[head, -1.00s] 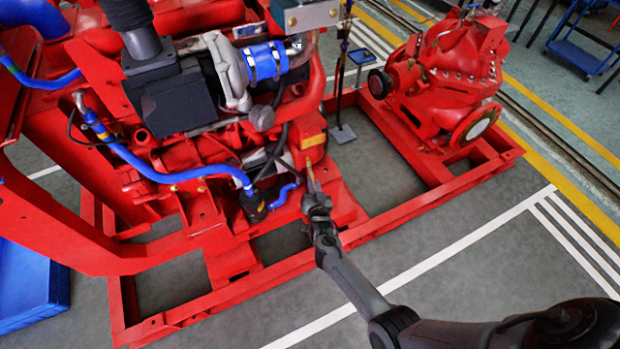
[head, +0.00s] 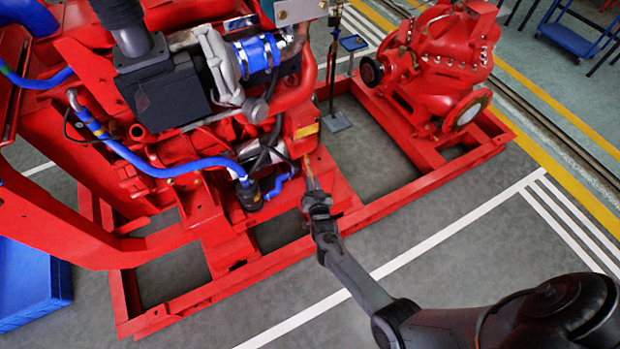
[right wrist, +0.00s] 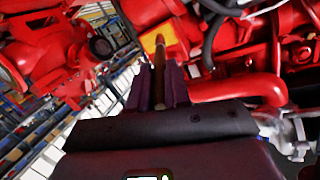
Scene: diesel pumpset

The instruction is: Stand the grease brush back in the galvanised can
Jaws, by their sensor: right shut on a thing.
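My right gripper (head: 316,200) is shut on the grease brush (head: 309,172), a thin brownish stick pointing away from the fingers. In the right wrist view the brush (right wrist: 159,82) stands between the two dark fingers (right wrist: 160,90), its tip showing in front of red machinery. In the head view the gripper is over the front of the red base frame, beside the engine. I cannot make out the galvanised can in either view. My left gripper is not in view.
The red engine (head: 185,165) with blue hoses is close to the left of the gripper. A red pump (head: 445,60) stands at the upper right. A thin stand (head: 336,121) is behind the gripper. The grey floor in front of the frame (head: 265,262) is clear.

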